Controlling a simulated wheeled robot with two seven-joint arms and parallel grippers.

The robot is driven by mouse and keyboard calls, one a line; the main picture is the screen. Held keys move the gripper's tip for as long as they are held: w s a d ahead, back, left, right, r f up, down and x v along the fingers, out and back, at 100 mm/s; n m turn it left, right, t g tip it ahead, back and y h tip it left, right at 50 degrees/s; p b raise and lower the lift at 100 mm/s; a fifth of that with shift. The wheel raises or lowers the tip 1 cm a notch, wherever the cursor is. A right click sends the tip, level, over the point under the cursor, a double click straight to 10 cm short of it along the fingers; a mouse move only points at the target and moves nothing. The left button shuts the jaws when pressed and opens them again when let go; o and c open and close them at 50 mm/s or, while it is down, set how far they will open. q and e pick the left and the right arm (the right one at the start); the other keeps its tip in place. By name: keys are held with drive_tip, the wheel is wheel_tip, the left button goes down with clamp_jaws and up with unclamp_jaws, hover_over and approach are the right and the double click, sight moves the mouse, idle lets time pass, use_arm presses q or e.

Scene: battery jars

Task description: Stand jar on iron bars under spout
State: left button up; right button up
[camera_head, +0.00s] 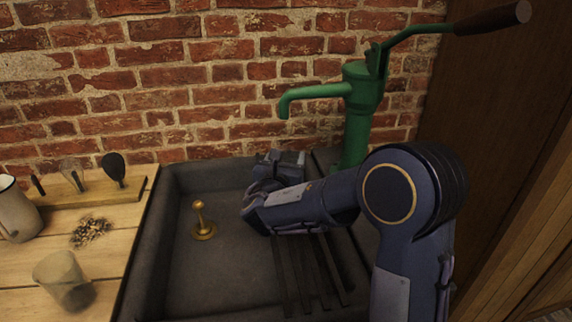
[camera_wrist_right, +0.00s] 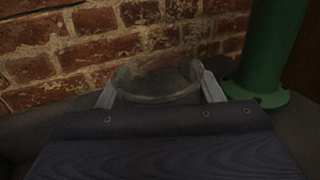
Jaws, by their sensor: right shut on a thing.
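My right gripper (camera_head: 279,162) is shut on a clear glass jar (camera_wrist_right: 157,82), whose round rim shows between the two fingers in the right wrist view. In the head view the gripper and wrist mostly hide this jar. The gripper is over the back of the dark sink, below and slightly left of the tip of the green spout (camera_head: 312,91). Dark iron bars (camera_head: 303,270) lie across the sink's right part, their far ends hidden by my right arm. Whether the jar touches anything beneath it is hidden. My left gripper is not in view.
The green pump (camera_head: 360,115) stands close right of the gripper. A brass plug (camera_head: 202,222) stands on the floor of the sink (camera_head: 180,285). Another glass jar (camera_head: 62,279) and a pale mug (camera_head: 16,209) are on the wooden counter. A brick wall closes the back.

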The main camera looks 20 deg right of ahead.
drive_tip(key=shift+f, duration=0.55)
drive_tip(key=shift+f, duration=0.1)
drive_tip(key=shift+f+b, duration=0.15)
drive_tip(key=shift+b, duration=0.15)
drive_tip(key=o, duration=1.1)
